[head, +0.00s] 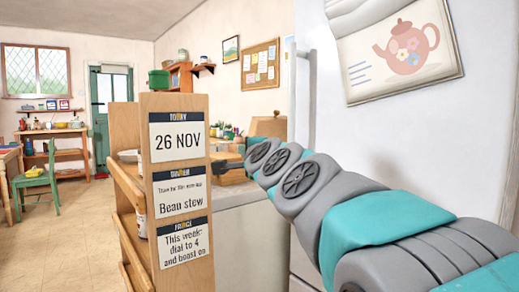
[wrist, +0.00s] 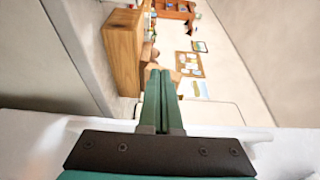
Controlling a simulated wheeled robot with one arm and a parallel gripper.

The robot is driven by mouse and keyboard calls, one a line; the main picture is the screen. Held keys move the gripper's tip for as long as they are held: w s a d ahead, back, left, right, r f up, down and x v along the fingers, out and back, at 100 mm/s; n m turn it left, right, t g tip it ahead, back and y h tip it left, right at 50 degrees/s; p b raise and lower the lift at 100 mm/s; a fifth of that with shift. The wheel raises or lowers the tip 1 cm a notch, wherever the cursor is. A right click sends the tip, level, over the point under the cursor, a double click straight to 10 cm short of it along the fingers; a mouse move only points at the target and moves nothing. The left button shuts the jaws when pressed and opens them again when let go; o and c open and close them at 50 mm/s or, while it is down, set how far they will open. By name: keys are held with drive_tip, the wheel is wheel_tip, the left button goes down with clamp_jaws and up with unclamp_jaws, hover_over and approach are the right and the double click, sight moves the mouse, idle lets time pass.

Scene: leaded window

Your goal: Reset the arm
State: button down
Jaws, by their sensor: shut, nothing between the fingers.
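My arm, grey and teal, reaches in the head view from the lower right corner to the middle of the picture. It stretches out in front of the pale fridge (head: 400,130). In the wrist view my gripper (wrist: 160,73) has its two green fingers side by side, shut with nothing between them. The wrist picture is turned on its side, with the room beyond the fingertips. In the head view the gripper end lies beyond the round grey joints, and its fingers are hard to make out.
A wooden shelf unit (head: 195,258) with note cards stands close, left of my arm. A teapot calendar (head: 405,50) hangs on the fridge, above my arm. A green chair (head: 38,182) and a door (head: 112,95) are far left. The floor (head: 70,240) between is clear.

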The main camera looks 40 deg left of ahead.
drive_tip(key=shift+s+a, duration=0.2)
drive_tip(key=shift+s, duration=0.65)
drive_tip(key=w+d+f+n+g+h, duration=0.15)
drive_tip(key=d+f+h, duration=0.25)
drive_tip(key=d+f, duration=0.7)
drive_tip(key=w+d+f+n+g+h, duration=0.1)
drive_tip(key=w+d+f+n+h, duration=0.15)
drive_tip(key=d+f, duration=0.8)
drive_tip(key=s+d+f+g+h, duration=0.1)
drive_tip(key=s+d+f+h, duration=0.15)
drive_tip(key=d, duration=0.45)
drive_tip(key=s+d+f+n+g+h, duration=0.1)
drive_tip(key=s+d+f, duration=0.25)
drive_tip(key=d, duration=0.25)
drive_tip(key=s+d+f+g+h, duration=0.1)
drive_tip(key=s+d+f+g, duration=0.2)
drive_tip(key=d, duration=0.4)
drive_tip(key=s+d+f+g+h, duration=0.1)
drive_tip(key=s+d+f, duration=0.3)
drive_tip(key=s, duration=0.3)
drive_tip(key=s+d+f+n+g+h, duration=0.1)
drive_tip(key=s+d+f+g, duration=0.1)
drive_tip(key=s+d+f, duration=0.2)
drive_tip(key=s+d+f+n+g+h, duration=0.1)
drive_tip(key=s+d+f, duration=0.3)
drive_tip(key=s+d, duration=0.5)
drive_tip(key=shift+s+g+h, duration=0.3)
drive_tip(key=shift+s+g, duration=0.15)
drive_tip(key=shift+s, duration=0.75)
